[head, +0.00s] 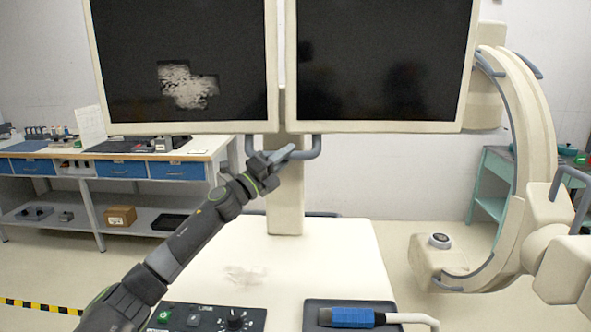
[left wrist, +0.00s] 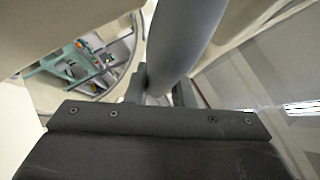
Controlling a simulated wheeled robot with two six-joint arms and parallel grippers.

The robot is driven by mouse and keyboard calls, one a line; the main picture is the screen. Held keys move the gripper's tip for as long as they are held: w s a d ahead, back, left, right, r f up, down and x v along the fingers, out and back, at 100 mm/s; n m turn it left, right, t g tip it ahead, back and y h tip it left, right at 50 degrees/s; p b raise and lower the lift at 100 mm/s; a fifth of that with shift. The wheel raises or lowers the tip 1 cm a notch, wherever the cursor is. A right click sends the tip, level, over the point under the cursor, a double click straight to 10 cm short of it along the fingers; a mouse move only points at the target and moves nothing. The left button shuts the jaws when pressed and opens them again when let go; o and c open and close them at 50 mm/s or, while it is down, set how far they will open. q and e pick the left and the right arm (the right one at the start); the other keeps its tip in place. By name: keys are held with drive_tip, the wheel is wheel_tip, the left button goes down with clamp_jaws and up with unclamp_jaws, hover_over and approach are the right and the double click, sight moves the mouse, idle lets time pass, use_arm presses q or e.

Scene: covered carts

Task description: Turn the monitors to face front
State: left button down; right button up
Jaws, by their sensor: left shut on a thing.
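Two cream-framed monitors hang side by side on a cream column (head: 286,195). The left monitor (head: 130,60) has a dark screen with a grey patchy picture. The right monitor (head: 380,60) is dark. Both screens face roughly toward me, and their tops are cut off. A blue-grey handle (head: 316,147) runs under the monitors in front of the column. My left gripper (head: 280,156) is shut on this handle. In the left wrist view, the grey handle bar (left wrist: 187,38) passes between the fingers of my left gripper (left wrist: 158,97). My right gripper is out of view.
The cart top (head: 330,250) below carries a black control panel (head: 205,318) and a blue-and-white probe (head: 350,317) on a dark pad. A C-shaped machine (head: 525,120) stands on the right. A workbench (head: 110,152) with blue drawers stands at the back left.

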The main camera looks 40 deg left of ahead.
use_arm(q)
drive_tip(key=shift+s+a+f+m+h+b, duration=0.1)
drive_tip(key=shift+s+a+m+h+b, duration=0.2)
drive_tip(key=shift+a+h+b, duration=0.25)
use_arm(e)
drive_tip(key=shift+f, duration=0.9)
use_arm(q)
drive_tip(key=shift+d, duration=0.1)
